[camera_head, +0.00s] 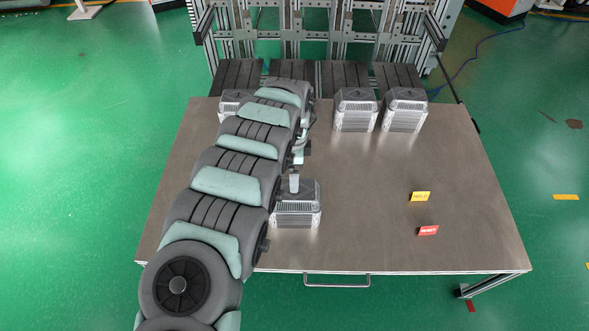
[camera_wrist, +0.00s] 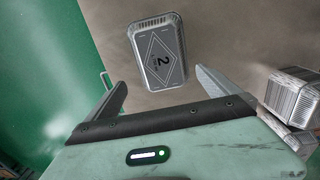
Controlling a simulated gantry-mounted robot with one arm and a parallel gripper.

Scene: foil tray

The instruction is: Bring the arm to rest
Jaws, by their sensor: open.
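My gripper (camera_wrist: 161,82) is open, with its two fingers spread wide and nothing between them. In the head view, most of my gripper is hidden behind my arm; one pale finger (camera_head: 294,184) shows just at the back edge of the front foil tray (camera_head: 297,214). In the wrist view, that foil tray (camera_wrist: 158,52) has a lid marked with a 2 in a diamond. It lies beyond the fingertips, apart from them as far as I can see. It stands on the table near the front edge.
Foil trays stand at the table's back: two at right (camera_head: 354,112) (camera_head: 404,112), and one at left (camera_head: 232,104) partly behind my arm. Slanted dark chutes (camera_head: 345,76) and a metal frame rise behind. Yellow (camera_head: 420,197) and red (camera_head: 428,231) cards sit at right, with bare table around.

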